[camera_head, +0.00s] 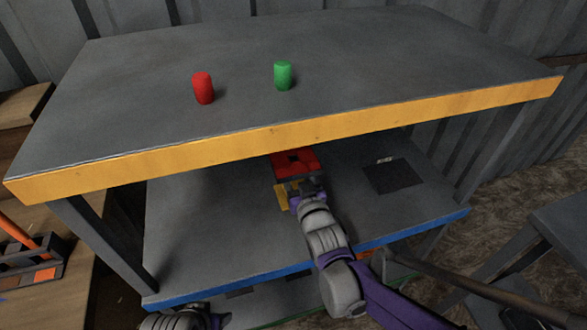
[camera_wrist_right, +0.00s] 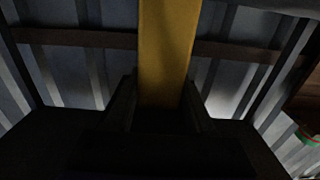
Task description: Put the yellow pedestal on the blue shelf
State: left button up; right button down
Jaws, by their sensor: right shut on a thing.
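The blue shelf (camera_head: 190,292) is the middle board of the rack, grey with a blue front edge. My right arm reaches in over it from the lower right. My right gripper (camera_wrist_right: 160,105) is shut on the yellow pedestal (camera_wrist_right: 168,50), which stands out between its fingers in the wrist view. In the head view a yellow part (camera_head: 282,197) shows beside the gripper, with a red, dark-centred piece (camera_head: 297,160) just beyond. Whether the pedestal touches the shelf is hidden. Part of my left arm shows at the bottom edge; its fingers are not visible.
The upper board with a yellow edge (camera_head: 300,135) hangs over the blue shelf and carries a red cylinder (camera_head: 203,88) and a green cylinder (camera_head: 283,75). A dark square (camera_head: 393,176) lies at the right of the blue shelf. The shelf's left part is clear.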

jog(key=shift+c, duration=1.2)
grip_release()
jog(key=shift+f, duration=0.1)
jog(key=shift+s+r, duration=0.1)
jog(key=shift+r, duration=0.15)
jog(key=v, duration=1.2)
jog(key=shift+p, duration=0.35)
